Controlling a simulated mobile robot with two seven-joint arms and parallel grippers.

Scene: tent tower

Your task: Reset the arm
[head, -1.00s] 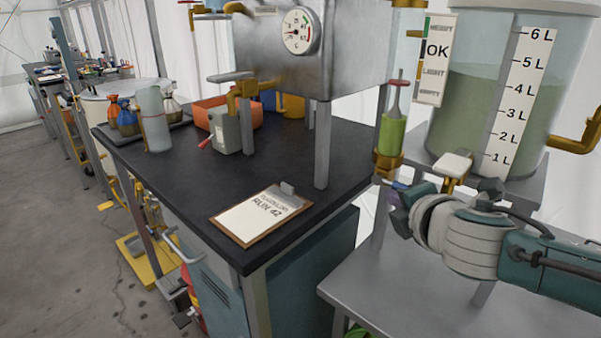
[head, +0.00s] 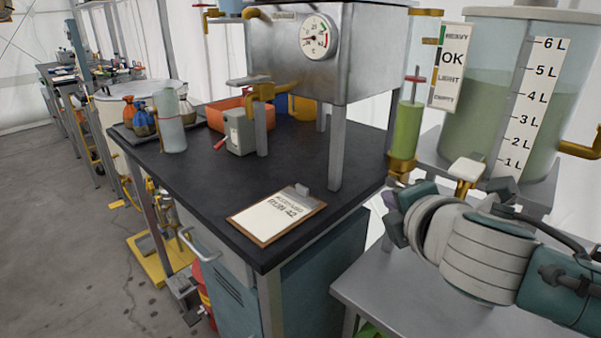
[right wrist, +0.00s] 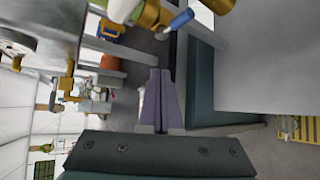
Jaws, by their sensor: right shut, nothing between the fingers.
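My right arm comes in from the right in the head view, in front of the liquid tank. My right gripper (head: 391,205) is near the tank stand, beside the lower end of the green sight tube. In the right wrist view its two purple fingers (right wrist: 160,100) lie together with nothing between them. My left gripper is not in view.
The clear tank (head: 497,110) with a litre scale stands at right above a grey metal table (head: 405,308). The green tube (head: 408,130) with brass fittings is close to my right gripper. A black bench (head: 225,180) carries a clipboard (head: 277,215) and a steel box (head: 290,60).

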